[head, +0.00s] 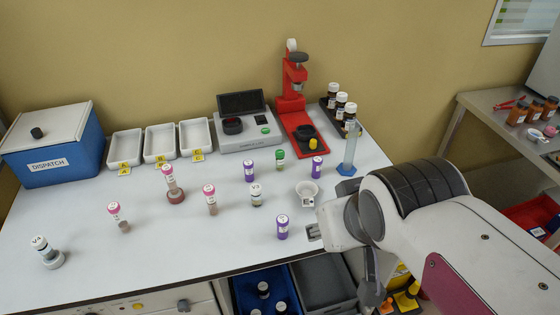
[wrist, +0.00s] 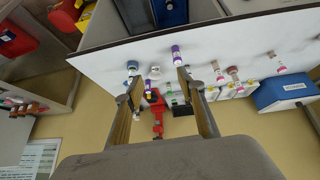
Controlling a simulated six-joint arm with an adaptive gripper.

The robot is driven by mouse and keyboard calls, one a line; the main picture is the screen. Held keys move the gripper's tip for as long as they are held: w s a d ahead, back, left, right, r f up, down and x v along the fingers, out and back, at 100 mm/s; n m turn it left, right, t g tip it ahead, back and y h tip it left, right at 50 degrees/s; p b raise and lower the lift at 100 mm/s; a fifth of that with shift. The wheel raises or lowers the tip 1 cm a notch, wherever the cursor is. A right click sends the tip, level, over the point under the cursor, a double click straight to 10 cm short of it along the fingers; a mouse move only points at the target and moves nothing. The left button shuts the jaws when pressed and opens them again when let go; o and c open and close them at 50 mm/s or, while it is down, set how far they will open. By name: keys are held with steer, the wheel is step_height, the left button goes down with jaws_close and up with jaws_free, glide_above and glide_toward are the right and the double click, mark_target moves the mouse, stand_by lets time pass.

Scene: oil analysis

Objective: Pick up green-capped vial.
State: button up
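The green-capped vial (head: 279,159) stands upright on the white table, in front of the red press and the grey instrument. In the wrist view a small green patch (wrist: 168,92) between the fingers may be its cap; it is too small to be sure. My gripper (head: 314,232) is at the table's front right, nearer the front edge than the vial and apart from it. In the wrist view my gripper (wrist: 158,80) has its two fingers spread with nothing held between them.
Purple-capped vials (head: 250,170) stand around the green-capped one. The red press (head: 290,100) is behind. Pink-capped vials (head: 210,196) stand left.

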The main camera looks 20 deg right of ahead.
steer(key=w+d+f+n+t, duration=0.1)
steer(key=w+d+f+t, duration=0.1)
steer(key=w, duration=0.7)
steer(key=w+d+f+t, duration=0.1)
steer(key=w+d+f, duration=0.15)
steer(key=w, duration=0.75)
steer(key=w+d+f+n+t, duration=0.1)
steer(key=w+f+t, duration=0.15)
steer(key=w, duration=0.65)
steer(key=y, duration=0.3)
glide_toward(282, 154)
steer(key=shift+w+a+f+n+t+y, duration=0.3)
steer(key=shift+w+f+n+t, duration=0.15)
steer(key=shift+w+t, duration=0.2)
steer(key=shift+x, duration=1.3)
steer(key=shift+w+f, duration=0.95)
steer(key=shift+w, duration=0.2)
steer(key=shift+x, duration=1.2)
